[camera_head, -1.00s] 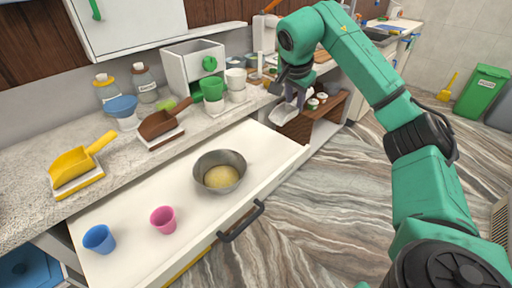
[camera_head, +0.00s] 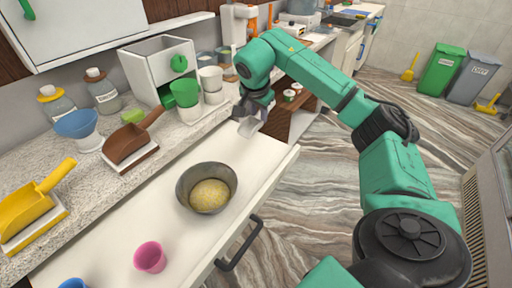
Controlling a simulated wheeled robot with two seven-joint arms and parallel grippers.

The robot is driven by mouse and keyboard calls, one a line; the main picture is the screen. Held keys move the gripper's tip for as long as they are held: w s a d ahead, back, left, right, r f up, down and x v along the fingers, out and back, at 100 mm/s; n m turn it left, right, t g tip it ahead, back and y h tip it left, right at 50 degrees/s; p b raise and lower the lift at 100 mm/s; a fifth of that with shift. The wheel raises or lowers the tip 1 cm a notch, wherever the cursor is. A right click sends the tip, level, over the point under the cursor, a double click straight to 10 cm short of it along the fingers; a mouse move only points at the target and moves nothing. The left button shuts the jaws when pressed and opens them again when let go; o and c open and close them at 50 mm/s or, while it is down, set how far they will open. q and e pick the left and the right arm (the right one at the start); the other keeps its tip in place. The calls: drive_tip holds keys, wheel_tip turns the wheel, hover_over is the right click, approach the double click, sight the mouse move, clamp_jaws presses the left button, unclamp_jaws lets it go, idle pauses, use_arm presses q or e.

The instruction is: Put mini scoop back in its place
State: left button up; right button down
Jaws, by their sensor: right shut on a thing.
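My right gripper (camera_head: 254,104) is shut on a small pale grey scoop (camera_head: 249,126), seen at the far end of the open white drawer (camera_head: 105,233), beside the counter edge. The scoop hangs below the fingers and the fingers partly hide it. I cannot tell whether it touches anything. A yellow scoop (camera_head: 28,210) and a brown scoop (camera_head: 125,143) rest on white-edged holders on the counter (camera_head: 92,190). My left gripper is not in view.
In the drawer are a metal bowl (camera_head: 183,187) with yellowish contents, a pink cup (camera_head: 150,257) and a blue cup (camera_head: 73,284). Green cups (camera_head: 185,92), white cups (camera_head: 211,78), a blue bowl (camera_head: 77,124) and bottles (camera_head: 104,92) stand on the counter.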

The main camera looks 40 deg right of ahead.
wheel_tip(320, 180, down, 11)
drive_tip(key=shift+r+p, duration=0.1)
drive_tip(key=shift+p, duration=0.55)
drive_tip(key=shift+f, duration=0.35)
drive_tip(key=c, duration=0.6)
unclamp_jaws()
drive_tip(key=shift+b, duration=0.45)
drive_tip(key=b+v, duration=0.1)
drive_tip(key=v, duration=1.3)
drive_tip(key=shift+s+r, duration=0.2)
drive_tip(key=shift+r, duration=0.2)
drive_tip(key=shift+d, duration=0.1)
drive_tip(key=shift+f, duration=0.1)
